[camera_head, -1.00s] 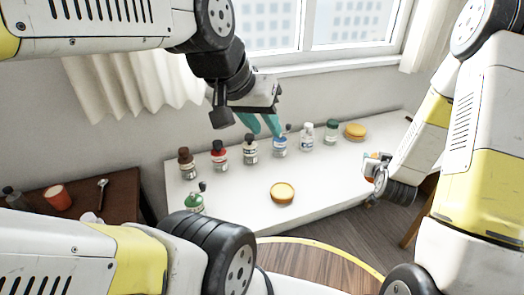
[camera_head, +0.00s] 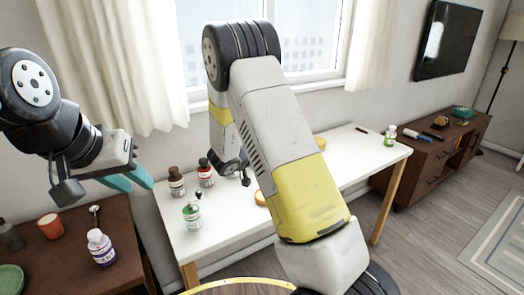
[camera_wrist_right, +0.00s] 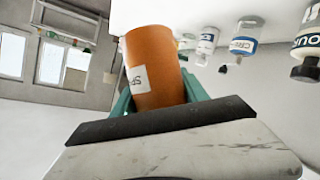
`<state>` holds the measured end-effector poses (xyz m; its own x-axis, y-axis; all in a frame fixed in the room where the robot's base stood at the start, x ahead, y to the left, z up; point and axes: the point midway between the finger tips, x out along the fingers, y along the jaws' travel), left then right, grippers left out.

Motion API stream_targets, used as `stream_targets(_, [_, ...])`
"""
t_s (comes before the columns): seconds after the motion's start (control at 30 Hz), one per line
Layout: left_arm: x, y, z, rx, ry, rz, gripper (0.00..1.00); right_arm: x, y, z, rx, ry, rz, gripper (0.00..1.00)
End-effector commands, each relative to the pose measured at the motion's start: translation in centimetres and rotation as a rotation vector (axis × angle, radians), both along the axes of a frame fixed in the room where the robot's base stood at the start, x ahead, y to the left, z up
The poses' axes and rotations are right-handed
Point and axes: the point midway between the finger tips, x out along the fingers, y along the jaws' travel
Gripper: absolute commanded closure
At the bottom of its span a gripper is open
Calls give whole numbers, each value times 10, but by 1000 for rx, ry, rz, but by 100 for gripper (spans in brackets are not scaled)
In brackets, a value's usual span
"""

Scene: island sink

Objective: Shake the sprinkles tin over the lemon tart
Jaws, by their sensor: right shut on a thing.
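The sprinkles tin (camera_wrist_right: 155,65) is an orange cylinder with a white label starting "SP", seen in the right wrist view. My right gripper (camera_wrist_right: 158,100) is shut on it with teal fingers on both sides. In the head view my right arm hides this gripper and tin. The round yellow tart (camera_head: 261,198) on the white table (camera_head: 235,227) is mostly behind that arm; whether the tin is above it I cannot tell. My left gripper (camera_head: 127,180) has its teal fingers apart and empty, in the air left of the white table.
Brown and red-capped bottles (camera_head: 205,173) and a green-labelled bottle (camera_head: 193,215) stand on the white table's left part. Another yellow round (camera_head: 319,142) is partly hidden. A brown table (camera_head: 60,262) at left holds an orange cup (camera_head: 50,226) and a purple-labelled bottle (camera_head: 101,248).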

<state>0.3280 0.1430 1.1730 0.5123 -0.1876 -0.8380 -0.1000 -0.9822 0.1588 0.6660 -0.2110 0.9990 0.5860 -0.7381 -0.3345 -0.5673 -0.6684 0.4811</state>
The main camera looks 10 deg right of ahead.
Motion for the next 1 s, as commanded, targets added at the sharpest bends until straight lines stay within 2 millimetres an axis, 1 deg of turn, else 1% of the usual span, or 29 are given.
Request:
stream_targets(0.03, [0,0,0,0,0,0,70,0,3,1,-9,6,-11,93])
stream_targets(0.17, [0,0,0,0,0,0,70,-2,4,-3,-48,41,-25,93])
stream_targets(0.27, [0,0,0,0,-1,0,70,-3,3,-10,-112,97,-26,93])
stream_targets(0.67, [0,0,0,0,-1,0,70,-11,-6,-56,-554,481,-25,93])
stream_targets(0.8, [0,0,0,0,-1,0,70,-12,-7,-73,-725,628,-25,93])
stream_targets(0.9, [0,0,0,0,-1,0,70,-12,-7,-83,-836,724,-24,93])
stream_targets(1.0, [0,0,0,0,-1,0,70,-12,-7,-84,-942,816,-25,93])
